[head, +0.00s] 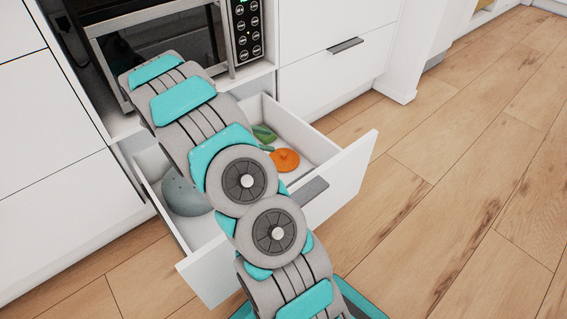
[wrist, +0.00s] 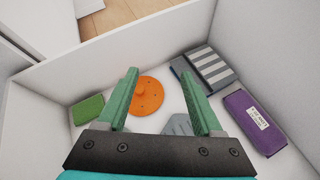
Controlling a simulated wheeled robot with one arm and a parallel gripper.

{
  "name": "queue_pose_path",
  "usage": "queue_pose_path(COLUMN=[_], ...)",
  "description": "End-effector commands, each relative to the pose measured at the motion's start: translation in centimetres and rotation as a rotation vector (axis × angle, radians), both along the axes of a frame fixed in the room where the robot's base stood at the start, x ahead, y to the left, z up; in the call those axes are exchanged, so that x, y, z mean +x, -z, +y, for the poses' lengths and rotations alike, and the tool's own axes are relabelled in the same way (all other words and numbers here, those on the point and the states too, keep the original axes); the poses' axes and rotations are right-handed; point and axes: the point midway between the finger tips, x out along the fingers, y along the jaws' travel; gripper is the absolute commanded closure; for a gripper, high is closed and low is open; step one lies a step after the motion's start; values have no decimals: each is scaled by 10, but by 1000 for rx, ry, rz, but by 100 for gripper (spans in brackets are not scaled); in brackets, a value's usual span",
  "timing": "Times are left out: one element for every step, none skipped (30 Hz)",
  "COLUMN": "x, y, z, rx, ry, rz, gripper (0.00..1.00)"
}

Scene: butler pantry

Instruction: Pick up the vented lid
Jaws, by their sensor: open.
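The vented lid is an orange disc with small dark holes and a raised knob. It lies on the floor of the open drawer, in the wrist view (wrist: 148,97) beyond and between my fingers, nearer the left one. In the head view the orange lid (head: 285,160) shows just right of my arm. My gripper (wrist: 160,78) is open, with green fingers spread above the drawer floor. Nothing is between the fingertips. In the head view my arm hides the gripper.
The white drawer (head: 337,167) also holds a green block (wrist: 87,109), a striped box (wrist: 206,68), a purple box (wrist: 253,121) and a grey item (wrist: 179,125) partly hidden by my gripper. A rounded grey-blue object (head: 180,196) sits at its left. A microwave (head: 245,30) is above.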

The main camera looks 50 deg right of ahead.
Motion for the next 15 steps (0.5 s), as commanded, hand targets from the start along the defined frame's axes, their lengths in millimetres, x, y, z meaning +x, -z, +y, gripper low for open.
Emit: queue_pose_path(x=[5,8,13,17,21,26,29,31,35,37,39,42,43,45,46], y=[20,27,38,47,54,64,72,80,89,95,101,108,112,116,119], z=[-6,-9,-14,-18,-21,-25,-28,-30,-34,-36,-37,-40,-41,-42,-43], rx=[-4,-6,-11,-13,-17,-19,-22,-23,-25,-27,-27,-29,-31,-31,-32], ry=[-21,-36,-56,-69,-84,-103,-118,-131,-148,-159,-169,-183,-190,-196,-204], rz=[30,46,67,83,97,116,130,144,163,174,185,197,205,212,219], gripper=[32,32,32,32,32,32,32,32,32,32,32,32,32,32,32])
